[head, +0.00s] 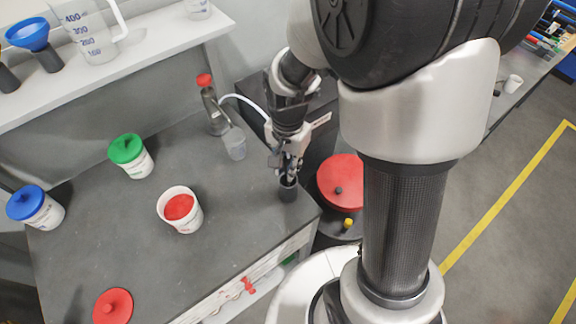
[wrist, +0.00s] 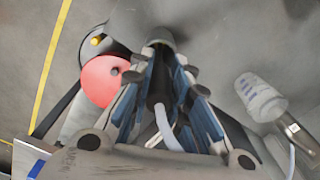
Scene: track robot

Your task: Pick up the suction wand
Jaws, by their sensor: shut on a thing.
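The suction wand (wrist: 157,88) is a dark tube with a pale hose (wrist: 168,128) running back from it, seen between the fingers in the wrist view. My gripper (wrist: 162,62) is shut on it. In the head view my gripper (head: 288,163) points down above a dark cylindrical holder (head: 288,190) near the table's right corner. The holder also shows past the fingertips in the wrist view (wrist: 160,36). The wand's lower end appears to be in or at the holder; I cannot tell how deep. The fingers hide most of the wand in the head view.
A red-capped bottle (head: 211,108) and a clear beaker (head: 234,143) stand left of my gripper. A white tub with red contents (head: 180,210), a green-lidded jar (head: 131,156) and a blue-lidded jar (head: 36,207) stand farther left. A red round lid (head: 341,180) is beyond the table's right edge.

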